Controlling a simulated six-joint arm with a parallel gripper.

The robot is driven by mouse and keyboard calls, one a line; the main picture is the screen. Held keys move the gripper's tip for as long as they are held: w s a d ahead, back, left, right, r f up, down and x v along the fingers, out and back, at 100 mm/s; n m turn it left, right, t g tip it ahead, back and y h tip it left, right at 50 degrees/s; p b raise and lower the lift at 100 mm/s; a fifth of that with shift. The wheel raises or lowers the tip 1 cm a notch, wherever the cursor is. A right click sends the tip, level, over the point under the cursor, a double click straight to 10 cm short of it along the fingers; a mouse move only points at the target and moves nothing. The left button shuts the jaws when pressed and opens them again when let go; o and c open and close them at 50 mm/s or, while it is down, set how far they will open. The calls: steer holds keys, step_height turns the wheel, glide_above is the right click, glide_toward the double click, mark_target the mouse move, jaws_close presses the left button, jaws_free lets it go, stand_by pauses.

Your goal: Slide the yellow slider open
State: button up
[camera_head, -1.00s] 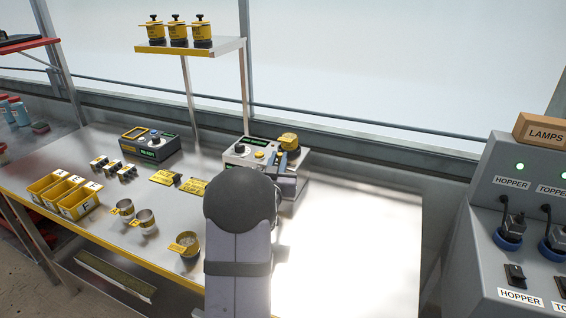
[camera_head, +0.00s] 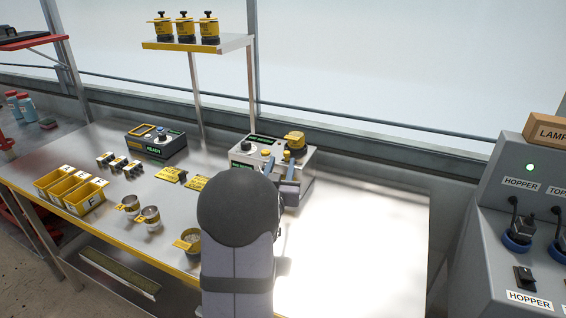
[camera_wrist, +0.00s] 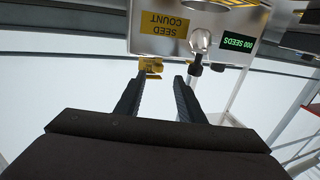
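The seed machine (camera_head: 308,158) stands at the back of the bench, with a yellow round part (camera_head: 295,138) at its rear right and a small yellow knob-like part (camera_head: 265,153) on top. I cannot tell for sure which yellow part is the slider. My gripper (camera_head: 280,165) is at the machine's front right, partly hidden by my arm. In the wrist view, the machine appears upside down with a "SEED COUNT" plate (camera_wrist: 164,24) and a "000 SEEDS" display (camera_wrist: 238,42). My gripper (camera_wrist: 157,88) is open and empty there; a small yellow part (camera_wrist: 151,66) shows beyond the fingertips.
A dark device (camera_head: 157,146) reading "READY" stands left of the machine. Yellow bins (camera_head: 86,197), metal cups (camera_head: 150,217) and yellow labels (camera_head: 196,183) lie to the left. A shelf (camera_head: 240,41) with yellow canisters is above. The bench's right part (camera_head: 370,230) is clear.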

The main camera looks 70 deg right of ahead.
steer(key=v, duration=0.2)
steer(key=shift+s+a, duration=0.1)
steer(key=shift+a, duration=0.3)
